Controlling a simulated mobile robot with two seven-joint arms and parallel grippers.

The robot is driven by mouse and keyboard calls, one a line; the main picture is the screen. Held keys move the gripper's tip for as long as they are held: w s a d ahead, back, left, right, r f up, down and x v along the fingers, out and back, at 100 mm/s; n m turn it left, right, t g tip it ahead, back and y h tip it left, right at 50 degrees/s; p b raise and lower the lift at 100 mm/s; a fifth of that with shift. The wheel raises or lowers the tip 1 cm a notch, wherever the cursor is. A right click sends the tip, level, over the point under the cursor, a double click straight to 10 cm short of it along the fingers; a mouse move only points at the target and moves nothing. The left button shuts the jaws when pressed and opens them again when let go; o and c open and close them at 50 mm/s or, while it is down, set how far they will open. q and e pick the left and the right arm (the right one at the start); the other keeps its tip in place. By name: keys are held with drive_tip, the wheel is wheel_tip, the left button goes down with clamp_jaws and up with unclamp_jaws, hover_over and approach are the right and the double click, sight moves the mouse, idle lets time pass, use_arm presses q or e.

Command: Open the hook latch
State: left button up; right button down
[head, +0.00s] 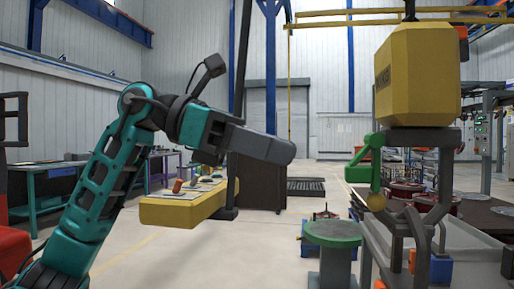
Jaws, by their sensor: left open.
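A large yellow block (418,85) hangs at the upper right. Below it is a dark grey hook frame (445,180) with curved bars at its lower end. My right gripper does not show.
A yellow beam-like body (180,211) with small items on top lies below my left wrist. A green round-topped stand (332,234) is at lower middle. A metal-edged table (480,222) with red discs is at right. Open floor lies between the arm and stand.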

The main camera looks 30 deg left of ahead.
use_arm(q)
drive_tip(key=x, duration=0.8)
drive_tip(key=shift+d, duration=0.4)
drive_tip(key=shift+w+f, duration=0.1)
